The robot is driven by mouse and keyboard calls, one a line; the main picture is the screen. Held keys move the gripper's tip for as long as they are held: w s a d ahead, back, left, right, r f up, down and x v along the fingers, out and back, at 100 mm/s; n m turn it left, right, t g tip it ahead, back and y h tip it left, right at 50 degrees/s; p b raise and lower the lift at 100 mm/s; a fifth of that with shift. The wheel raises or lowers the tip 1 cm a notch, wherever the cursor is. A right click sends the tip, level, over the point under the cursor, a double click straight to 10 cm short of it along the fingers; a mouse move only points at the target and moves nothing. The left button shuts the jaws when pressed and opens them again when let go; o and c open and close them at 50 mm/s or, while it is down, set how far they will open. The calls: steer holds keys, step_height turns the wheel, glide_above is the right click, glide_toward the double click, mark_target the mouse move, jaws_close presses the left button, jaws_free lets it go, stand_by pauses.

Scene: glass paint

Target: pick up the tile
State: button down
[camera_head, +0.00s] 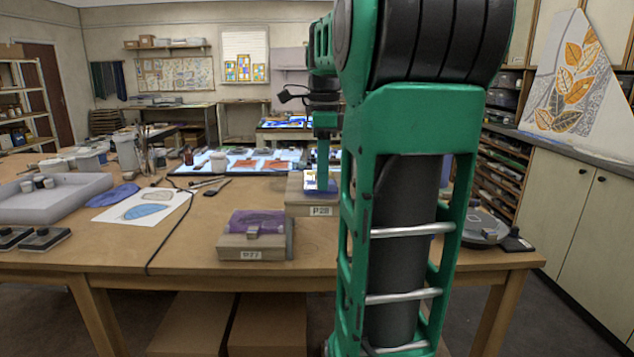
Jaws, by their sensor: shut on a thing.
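A small tile (316,184) with white, blue and a little yellow shows at the wooden block marked P28 (321,211). My green gripper (322,172) points straight down at it from above, and its jaws are shut on the tile. The fingers are small in this view. I cannot tell whether the tile still touches the block or is slightly above it. My arm hides the right side of the block.
A block marked P27 (251,254) with a purple piece (257,222) stands in front left. A lit panel with orange pieces (277,165) lies behind. A grey tray (50,208), a paper sheet (143,211) and a brush (217,187) lie left. A round grey device (482,228) is right.

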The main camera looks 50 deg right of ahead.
step_height(320, 180, up, 3)
steer(key=s+a+r, duration=0.5)
steer(key=a+r, duration=0.5)
steer(key=shift+a, duration=0.25)
stand_by(0.4)
steer(key=shift+s, duration=0.1)
stand_by(0.3)
